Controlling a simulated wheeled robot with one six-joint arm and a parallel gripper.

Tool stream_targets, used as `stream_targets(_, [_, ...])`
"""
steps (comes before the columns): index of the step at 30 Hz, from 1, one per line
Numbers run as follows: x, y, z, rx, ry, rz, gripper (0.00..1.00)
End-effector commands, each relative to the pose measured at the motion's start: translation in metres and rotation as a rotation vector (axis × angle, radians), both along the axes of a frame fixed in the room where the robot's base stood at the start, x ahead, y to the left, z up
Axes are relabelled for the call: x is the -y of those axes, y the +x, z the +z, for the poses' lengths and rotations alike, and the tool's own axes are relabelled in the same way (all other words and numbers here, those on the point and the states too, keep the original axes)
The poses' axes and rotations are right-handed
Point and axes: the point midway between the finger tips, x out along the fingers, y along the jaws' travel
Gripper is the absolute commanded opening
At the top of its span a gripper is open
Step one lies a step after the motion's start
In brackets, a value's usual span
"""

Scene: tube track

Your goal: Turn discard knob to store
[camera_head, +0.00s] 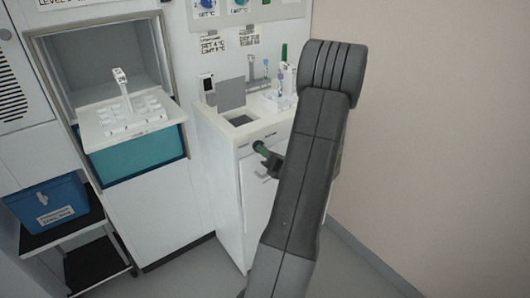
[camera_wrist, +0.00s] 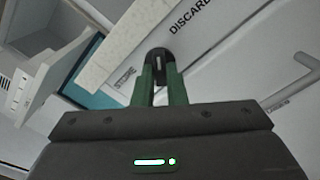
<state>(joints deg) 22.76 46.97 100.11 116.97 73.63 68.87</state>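The discard knob (camera_wrist: 158,54) is dark and round with a short white mark, on the front of the white cabinet. In the wrist view the mark runs roughly upright. A small label reading STORE (camera_wrist: 124,77) sits to its left, and large DISCARD lettering (camera_wrist: 190,16) is at its upper right. My gripper (camera_wrist: 160,72) has two green fingers at the knob, one on each side, with a narrow gap filled by its dark middle; they look closed on it. In the head view my gripper (camera_head: 262,149) meets the cabinet front, and its fingers hide most of the knob.
The white cabinet (camera_head: 225,176) has a handle bar (camera_wrist: 291,95) right of the knob. A square opening (camera_head: 240,120) and tubes stand on its top. An open bay with a tray (camera_head: 105,138) projects at left, above a blue box (camera_head: 48,200). A bare wall (camera_head: 440,130) lies right.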

Motion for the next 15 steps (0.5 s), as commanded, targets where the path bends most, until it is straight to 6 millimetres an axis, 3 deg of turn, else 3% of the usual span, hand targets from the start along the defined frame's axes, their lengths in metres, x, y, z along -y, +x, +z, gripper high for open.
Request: stream_targets(15, [0.0003, 0.0001, -0.0034, 0.103, -0.138, 0.000, 0.00])
